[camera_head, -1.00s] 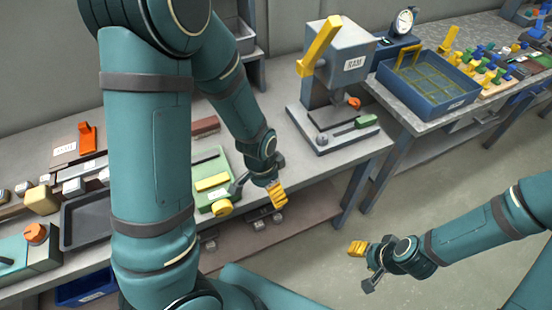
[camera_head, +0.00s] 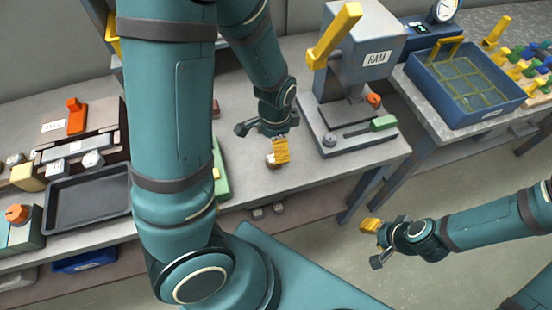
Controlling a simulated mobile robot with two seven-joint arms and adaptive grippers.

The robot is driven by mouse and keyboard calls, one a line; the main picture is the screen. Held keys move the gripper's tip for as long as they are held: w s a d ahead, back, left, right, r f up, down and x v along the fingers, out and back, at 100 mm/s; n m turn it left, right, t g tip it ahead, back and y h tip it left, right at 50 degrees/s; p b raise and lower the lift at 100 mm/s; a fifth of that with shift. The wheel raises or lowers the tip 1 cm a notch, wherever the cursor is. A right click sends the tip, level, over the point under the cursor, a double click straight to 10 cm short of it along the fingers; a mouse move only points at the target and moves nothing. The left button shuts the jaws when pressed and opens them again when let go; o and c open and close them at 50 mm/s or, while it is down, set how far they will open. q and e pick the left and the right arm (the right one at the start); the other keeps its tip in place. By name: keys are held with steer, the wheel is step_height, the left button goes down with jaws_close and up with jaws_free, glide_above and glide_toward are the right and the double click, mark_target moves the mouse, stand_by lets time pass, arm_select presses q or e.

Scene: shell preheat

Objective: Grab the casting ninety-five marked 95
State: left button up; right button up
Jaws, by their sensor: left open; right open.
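No marking 95 can be read on any part in view. A small pale and brown piece (camera_head: 271,160) on the bench, partly hidden by the yellow finger, may be a casting. My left gripper (camera_head: 264,143) is open just above and beside it, its dark finger to the left and yellow finger to the right. I cannot tell whether they touch. My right gripper (camera_head: 375,244) is open and empty over the floor.
The RAM press (camera_head: 360,55) stands right of my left gripper. A green fixture (camera_head: 221,170) is mostly hidden behind my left arm. A dark empty tray (camera_head: 88,198) lies left. A blue bin (camera_head: 465,85) is on the right-hand table. Bench between fixture and press is mostly clear.

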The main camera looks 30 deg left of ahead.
arm_select(q)
step_height(320, 180, down, 4)
steer(key=shift+w+r+b, duration=0.1)
steer(key=shift+r+b, duration=0.15)
steer(key=shift+b, duration=0.1)
steer(key=shift+f, duration=0.6)
steer(key=f+b, duration=0.2)
steer(key=f, duration=0.2)
steer(key=shift+a+f, duration=0.2)
steer(key=shift+w+f, duration=0.1)
steer(key=shift+f, duration=0.2)
steer(key=shift+r, duration=0.1)
steer(key=c, duration=1.3)
